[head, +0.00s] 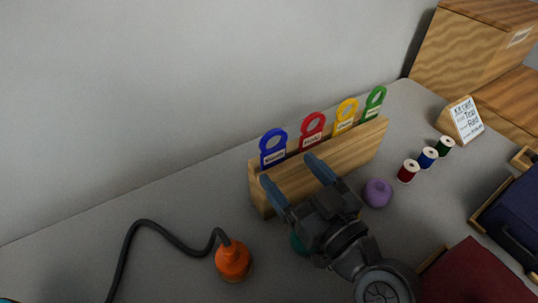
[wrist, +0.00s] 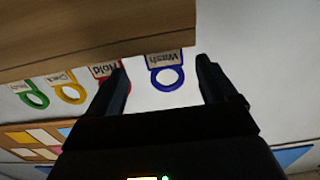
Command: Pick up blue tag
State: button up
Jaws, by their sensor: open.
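The blue tag (head: 272,149) has a ring top and a pale label, and stands upright in the left end of a wooden rack (head: 345,154). My gripper (head: 291,172) is open and empty, its fingers pointing toward the rack near the blue tag. In the wrist view the blue tag (wrist: 171,82) appears upside down between the two open fingers of my gripper (wrist: 163,78), with its label reading "Wash". The fingers do not appear closed on it. The tag's lower end is hidden in the rack.
Red (head: 313,126), yellow (head: 345,117) and green (head: 374,103) tags stand to the right in the same rack. A purple ball-like item (head: 377,193) and several thread spools (head: 427,158) lie at the right. An orange object (head: 234,261) with a dark cord sits at front left.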

aim_at(274, 155)
jog(key=p+x, duration=0.1)
jog(key=x, duration=0.1)
jog(key=p+x, duration=0.1)
jog(key=x, duration=0.1)
jog(key=r+p+x, duration=0.1)
jog(key=x, duration=0.1)
jog(key=shift+w+a, duration=0.15)
jog(key=shift+a, duration=0.25)
jog(key=shift+w+a+f, duration=0.2)
jog(key=shift+w+a, duration=0.1)
jog(key=shift+w, duration=0.15)
jog(key=shift+c, duration=0.5)
jog(key=c, duration=0.9)
